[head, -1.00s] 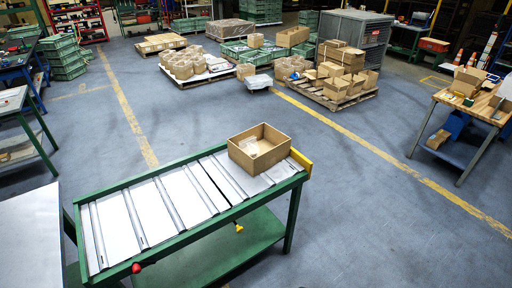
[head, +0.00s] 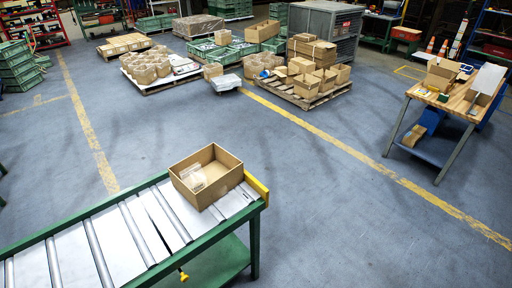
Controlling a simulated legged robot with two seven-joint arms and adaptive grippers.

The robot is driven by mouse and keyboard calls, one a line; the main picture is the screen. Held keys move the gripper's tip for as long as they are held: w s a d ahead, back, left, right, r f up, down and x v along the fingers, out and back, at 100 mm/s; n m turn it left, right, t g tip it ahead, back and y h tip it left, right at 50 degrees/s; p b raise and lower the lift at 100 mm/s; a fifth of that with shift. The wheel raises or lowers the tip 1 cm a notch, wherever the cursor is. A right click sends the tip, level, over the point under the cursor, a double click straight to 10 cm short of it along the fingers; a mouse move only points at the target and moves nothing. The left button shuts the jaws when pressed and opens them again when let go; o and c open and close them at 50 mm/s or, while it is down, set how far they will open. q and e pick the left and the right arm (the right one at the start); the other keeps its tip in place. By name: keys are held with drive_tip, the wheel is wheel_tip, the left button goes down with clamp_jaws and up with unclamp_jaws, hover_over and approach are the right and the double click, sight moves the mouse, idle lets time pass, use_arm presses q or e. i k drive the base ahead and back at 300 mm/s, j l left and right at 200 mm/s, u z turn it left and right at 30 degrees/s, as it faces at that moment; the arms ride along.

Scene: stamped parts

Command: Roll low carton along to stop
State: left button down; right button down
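The low carton (head: 206,178) is an open-topped brown cardboard box with something clear, like a plastic bag, inside. It sits on the roller conveyor (head: 118,243) near its right end, close to the yellow stop (head: 256,187). Whether it touches the stop cannot be told for sure; a strip of roller bed shows by its near right side. The conveyor has a green frame, silver rollers and pale plates between them. Neither of my grippers is in view.
A workbench (head: 462,98) with boxes stands at the right. A pallet (head: 300,97) of cartons and another pallet (head: 165,85) with cartons stand further back. The blue-grey floor around the conveyor is clear.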

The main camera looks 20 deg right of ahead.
sight(223, 171)
drive_tip(key=i+l+z, duration=0.15)
drive_tip(key=l+z, duration=0.35)
drive_tip(key=i+l+z, duration=0.25)
drive_tip(key=z, duration=0.2)
drive_tip(key=i+l+z, duration=0.25)
drive_tip(key=z, duration=0.25)
drive_tip(key=i+l+z, duration=0.1)
drive_tip(key=i+z, duration=0.2)
drive_tip(key=z, duration=0.15)
drive_tip(key=i+l, duration=0.1)
drive_tip(key=i, duration=0.8)
drive_tip(key=i+j+u, duration=0.2)
drive_tip(key=u, duration=0.25)
drive_tip(key=i+u, duration=0.75)
drive_tip(key=u, duration=0.15)
drive_tip(key=i+l+u, duration=0.2)
drive_tip(key=u, duration=0.25)
drive_tip(key=i+u, duration=0.35)
drive_tip(key=u, duration=0.15)
drive_tip(key=i+u, duration=0.3)
drive_tip(key=u, duration=0.2)
drive_tip(key=i+l+u, duration=0.25)
drive_tip(key=u, duration=0.2)
drive_tip(key=i+l+u, duration=0.3)
drive_tip(key=u, duration=0.2)
drive_tip(key=i+l+u, duration=0.25)
drive_tip(key=l+u, duration=0.25)
drive_tip(key=j, duration=0.1)
